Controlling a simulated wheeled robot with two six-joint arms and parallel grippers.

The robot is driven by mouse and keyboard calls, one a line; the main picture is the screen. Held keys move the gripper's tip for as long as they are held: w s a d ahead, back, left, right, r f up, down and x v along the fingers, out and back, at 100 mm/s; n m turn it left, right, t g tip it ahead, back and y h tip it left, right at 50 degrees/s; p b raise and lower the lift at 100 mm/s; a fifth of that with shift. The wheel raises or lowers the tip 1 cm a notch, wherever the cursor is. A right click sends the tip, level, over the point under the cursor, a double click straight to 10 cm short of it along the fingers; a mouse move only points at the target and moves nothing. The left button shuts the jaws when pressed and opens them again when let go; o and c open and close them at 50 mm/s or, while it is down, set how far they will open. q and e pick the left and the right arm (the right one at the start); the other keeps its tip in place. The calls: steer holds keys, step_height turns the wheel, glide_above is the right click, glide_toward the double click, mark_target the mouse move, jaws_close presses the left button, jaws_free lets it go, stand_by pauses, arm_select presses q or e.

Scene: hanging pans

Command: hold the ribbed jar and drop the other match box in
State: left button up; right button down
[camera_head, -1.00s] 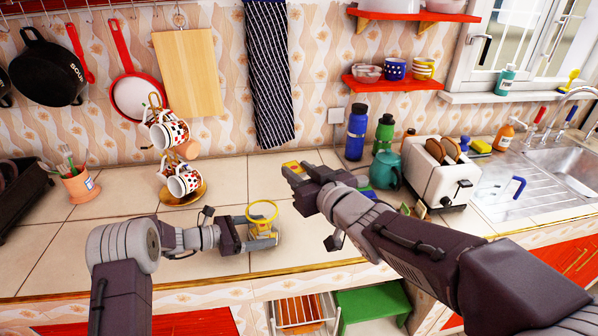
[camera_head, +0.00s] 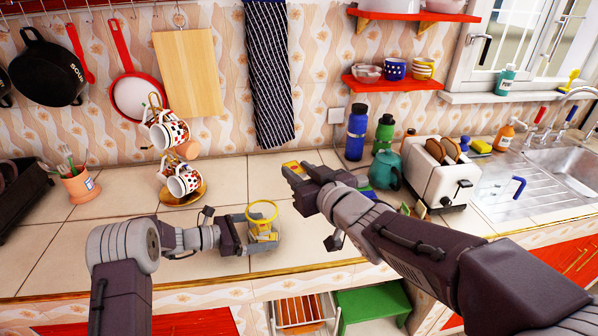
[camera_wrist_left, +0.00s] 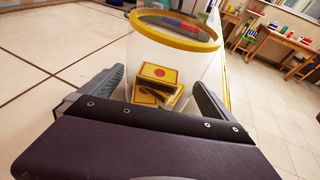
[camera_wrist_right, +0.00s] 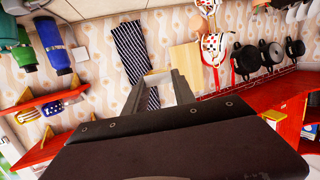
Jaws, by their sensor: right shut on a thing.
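The jar (camera_head: 249,214) is clear with a yellow rim and stands upright on the counter. In the left wrist view, match boxes (camera_wrist_left: 157,73), yellow with a red dot, lie in the bottom of the jar; they overlap, so their number is unclear. My left gripper (camera_head: 262,243) is open, with one finger on either side of the jar. My right gripper (camera_head: 293,171) is above the counter, behind and right of the jar, shut on a yellow-and-red match box (camera_head: 291,165).
A mug tree with spotted mugs (camera_head: 184,181) stands behind and left of the jar. A teal kettle (camera_head: 385,170), bottles and a white toaster (camera_head: 433,172) stand right, near my right arm.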

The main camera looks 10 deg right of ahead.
arm_select(q)
steer(key=shift+a, duration=0.1)
steer(key=v, duration=1.2)
